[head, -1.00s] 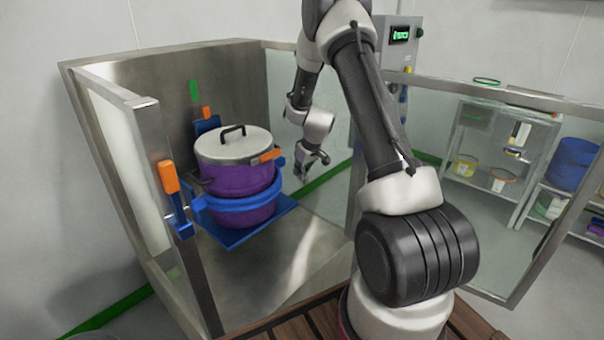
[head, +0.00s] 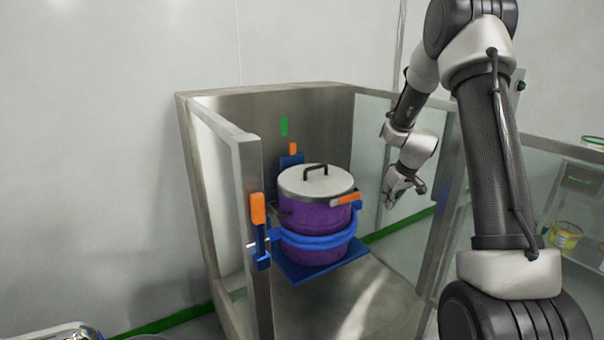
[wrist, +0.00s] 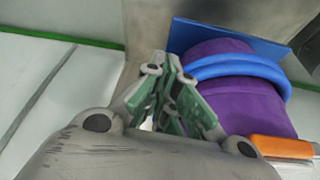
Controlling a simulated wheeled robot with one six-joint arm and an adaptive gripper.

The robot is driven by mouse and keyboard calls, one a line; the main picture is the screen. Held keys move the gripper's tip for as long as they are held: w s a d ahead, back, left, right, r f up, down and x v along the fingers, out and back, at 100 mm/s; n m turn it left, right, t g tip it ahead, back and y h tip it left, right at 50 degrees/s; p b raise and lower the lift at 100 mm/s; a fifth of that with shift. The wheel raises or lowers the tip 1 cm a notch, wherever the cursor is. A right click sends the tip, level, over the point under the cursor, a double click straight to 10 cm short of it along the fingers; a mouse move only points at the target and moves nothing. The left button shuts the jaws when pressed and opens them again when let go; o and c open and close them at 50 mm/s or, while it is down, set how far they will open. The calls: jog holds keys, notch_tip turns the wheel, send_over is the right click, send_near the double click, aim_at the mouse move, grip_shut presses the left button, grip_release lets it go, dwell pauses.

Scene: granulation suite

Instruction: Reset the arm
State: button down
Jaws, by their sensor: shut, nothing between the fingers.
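My gripper (head: 391,203) hangs at the end of my folded arm, to the right of the purple pot and apart from it in the head view. In the wrist view my gripper (wrist: 178,122) is shut, its green-padded fingers together with nothing between them. The purple pot (head: 312,213) sits upright on a blue platform within a blue ring holder (head: 320,241). It has a grey lid with a black handle and an orange clip. In the wrist view the pot (wrist: 245,112) is right of the fingers.
The pot stands inside a steel enclosure (head: 225,180) with clear side panels. An orange-and-blue latch (head: 258,210) is on its front left post. A shelf with a yellow tub (head: 565,234) stands at the far right. Bare wall lies to the left.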

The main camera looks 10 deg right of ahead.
jog(key=s+a+m+g, duration=0.2)
jog(key=s+m+g, duration=0.1)
jog(key=s, duration=0.6)
jog(key=s+a+r+t, duration=0.1)
jog(key=s+a+r, duration=0.2)
jog(key=s+r, duration=0.8)
jog(key=s+a+r+t+h, duration=0.1)
jog(key=s+a+r+t, duration=0.1)
jog(key=s+r, duration=0.9)
jog(key=s+a, duration=0.1)
jog(key=s, duration=0.5)
jog(key=shift+a, duration=0.15)
